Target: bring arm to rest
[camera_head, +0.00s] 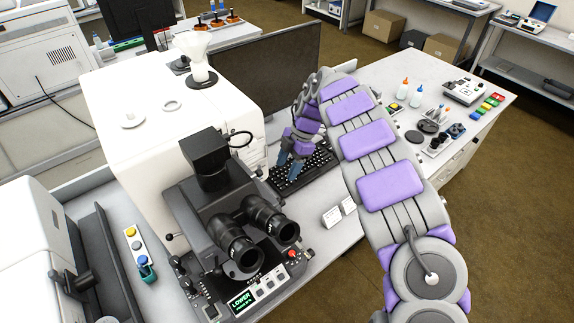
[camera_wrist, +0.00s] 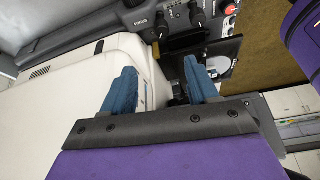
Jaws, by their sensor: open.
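My arm (camera_head: 370,150), grey with purple pads, rises from the lower right of the head view and bends down at its far end. My gripper (camera_head: 290,168) hangs above the left part of the black keyboard (camera_head: 316,165), beside the white microscope housing (camera_head: 130,95). In the wrist view, the two blue fingers of my gripper (camera_wrist: 160,86) are spread apart, with nothing between them. The dark microscope with its twin eyepieces (camera_head: 255,228) stands in front of the housing, left of my arm.
A dark monitor (camera_head: 268,68) stands behind my gripper. Small white blocks (camera_head: 339,212) lie on the table between the eyepieces and my arm. Bottles (camera_head: 409,92), dark discs and coloured blocks (camera_head: 488,103) stand right of my arm. Brown floor (camera_head: 500,210) lies open at the right.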

